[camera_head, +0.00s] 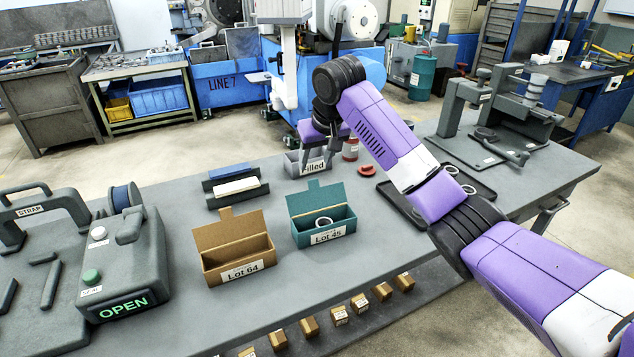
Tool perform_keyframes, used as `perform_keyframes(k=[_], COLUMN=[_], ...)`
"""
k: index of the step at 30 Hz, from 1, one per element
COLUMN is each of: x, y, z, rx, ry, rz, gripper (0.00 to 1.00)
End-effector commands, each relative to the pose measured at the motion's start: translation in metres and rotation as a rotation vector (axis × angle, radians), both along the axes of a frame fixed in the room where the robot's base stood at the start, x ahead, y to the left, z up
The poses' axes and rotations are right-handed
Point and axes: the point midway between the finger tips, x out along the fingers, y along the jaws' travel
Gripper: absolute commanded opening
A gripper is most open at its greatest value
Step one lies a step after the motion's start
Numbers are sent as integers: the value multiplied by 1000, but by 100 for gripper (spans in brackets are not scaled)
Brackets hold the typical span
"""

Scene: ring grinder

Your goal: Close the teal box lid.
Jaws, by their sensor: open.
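The teal box (298,232), labelled "Lot 45", stands on the workbench near the middle of the view. Its lid (313,200) stands up at the back, open, with a tab on its top edge. A pale metal ring (323,222) lies inside the box. My gripper (316,166) is behind the teal box, over the grey bin labelled "Filled" (293,164). Its fingers point down and are apart, with nothing seen between them. The fingers partly cover the bin, and their exact height above it is hard to tell.
An open brown box (237,262), labelled "Lot 64", stands left of the teal box. Behind are a holder with blue and white blocks (238,188), a red ring part (367,170) and a dark tray (478,182). A machine with an OPEN sign (124,308) is at left.

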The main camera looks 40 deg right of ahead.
Motion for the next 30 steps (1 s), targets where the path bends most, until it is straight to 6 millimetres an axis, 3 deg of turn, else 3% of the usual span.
perform_keyframes(k=[5, 19, 30], x=[-11, 13, 17], y=[1, -7, -9], z=[-9, -67, -77], rx=[12, 12, 12], ry=[51, 48, 45], rz=[-22, -22, -21], gripper=[51, 51, 51])
